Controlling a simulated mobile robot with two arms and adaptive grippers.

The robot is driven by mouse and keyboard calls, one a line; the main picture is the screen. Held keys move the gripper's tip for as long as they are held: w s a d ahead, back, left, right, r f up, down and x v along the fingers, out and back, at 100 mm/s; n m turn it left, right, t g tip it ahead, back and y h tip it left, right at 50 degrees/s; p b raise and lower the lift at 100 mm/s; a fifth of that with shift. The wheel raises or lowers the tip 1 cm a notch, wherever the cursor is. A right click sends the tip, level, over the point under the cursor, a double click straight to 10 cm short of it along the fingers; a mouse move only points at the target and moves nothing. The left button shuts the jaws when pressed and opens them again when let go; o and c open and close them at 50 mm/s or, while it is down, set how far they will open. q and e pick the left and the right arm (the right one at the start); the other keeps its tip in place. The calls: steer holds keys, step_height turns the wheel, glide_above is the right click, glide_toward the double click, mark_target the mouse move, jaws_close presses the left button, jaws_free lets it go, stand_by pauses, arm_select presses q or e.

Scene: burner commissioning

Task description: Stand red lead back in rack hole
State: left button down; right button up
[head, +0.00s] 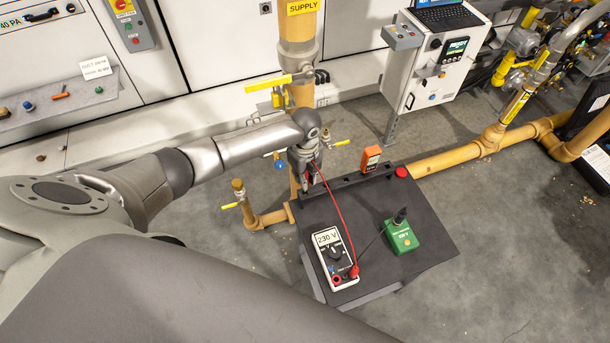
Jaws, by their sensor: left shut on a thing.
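The red lead (337,207) runs from the red plug at the foot of the white multimeter (334,256) up to my left gripper (308,183). My left gripper points down at the back left corner of the dark table, shut on the upper end of the red lead. The dark rack (345,181) lies along the table's back edge, close to the gripper. The rack hole is too small or hidden to make out, so I cannot tell whether the lead's tip is in it. My right gripper is not in view.
A green device (401,237) with a black top stands on the right of the dark table (425,262). An orange device (371,159) and a red knob (401,172) are at its back edge. Yellow pipes (445,159) pass behind. The multimeter reads 230 V.

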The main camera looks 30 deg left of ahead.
mark_target(305, 192)
arm_select(q)
steer(key=shift+f+b, duration=1.9)
steer(key=shift+f, duration=0.8)
steer(key=c, duration=1.3)
jaws_free()
steer(key=shift+r, duration=0.15)
step_height(305, 192, up, 12)
steer(key=shift+f, duration=0.1)
